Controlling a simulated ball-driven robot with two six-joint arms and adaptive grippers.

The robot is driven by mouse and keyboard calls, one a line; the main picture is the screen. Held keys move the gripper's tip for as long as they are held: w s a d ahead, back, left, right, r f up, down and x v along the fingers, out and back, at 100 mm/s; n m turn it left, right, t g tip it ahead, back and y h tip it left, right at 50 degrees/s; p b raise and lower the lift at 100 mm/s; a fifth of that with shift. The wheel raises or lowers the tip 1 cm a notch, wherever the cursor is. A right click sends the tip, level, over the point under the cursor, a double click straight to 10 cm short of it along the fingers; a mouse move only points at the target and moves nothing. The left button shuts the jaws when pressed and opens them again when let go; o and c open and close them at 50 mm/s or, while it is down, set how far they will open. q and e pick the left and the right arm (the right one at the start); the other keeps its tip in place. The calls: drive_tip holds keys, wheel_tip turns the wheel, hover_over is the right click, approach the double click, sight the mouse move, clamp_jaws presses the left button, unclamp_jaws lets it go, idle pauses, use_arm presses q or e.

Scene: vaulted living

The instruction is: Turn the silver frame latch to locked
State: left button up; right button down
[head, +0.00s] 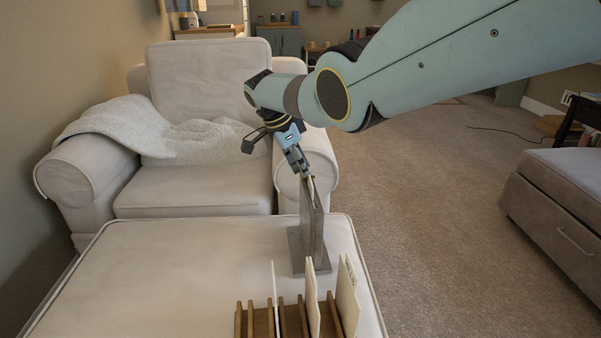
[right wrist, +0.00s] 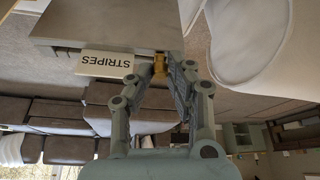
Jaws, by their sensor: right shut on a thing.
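The silver-grey frame (head: 311,230) stands upright on a flat base on the cream ottoman, seen nearly edge-on in the head view. In the right wrist view the frame (right wrist: 110,22) fills the upper left, with a cream label reading STRIPES (right wrist: 106,64) along its edge. A small brass-coloured latch (right wrist: 160,66) sits beside the label. My right gripper (head: 305,176) reaches down to the top of the frame. In the right wrist view its fingers (right wrist: 168,72) are closed on the latch, which partly hides between them. The latch's locked or unlocked position cannot be told. My left gripper is not in view.
A wooden rack (head: 290,322) with several upright cards stands on the ottoman (head: 150,280) in front of the frame. A cream armchair (head: 200,190) with a white throw is behind. A grey upholstered bench (head: 560,200) is at right; carpet between is clear.

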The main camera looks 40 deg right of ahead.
drive_tip(key=shift+m, duration=0.3)
drive_tip(key=c, duration=1.3)
unclamp_jaws()
drive_tip(key=shift+d, duration=0.1)
drive_tip(key=shift+o, duration=0.3)
drive_tip(key=shift+r, duration=0.1)
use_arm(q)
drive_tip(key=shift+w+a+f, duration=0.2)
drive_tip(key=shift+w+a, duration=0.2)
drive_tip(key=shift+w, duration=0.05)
use_arm(e)
drive_tip(key=v, duration=0.7)
drive_tip(key=shift+r, duration=0.35)
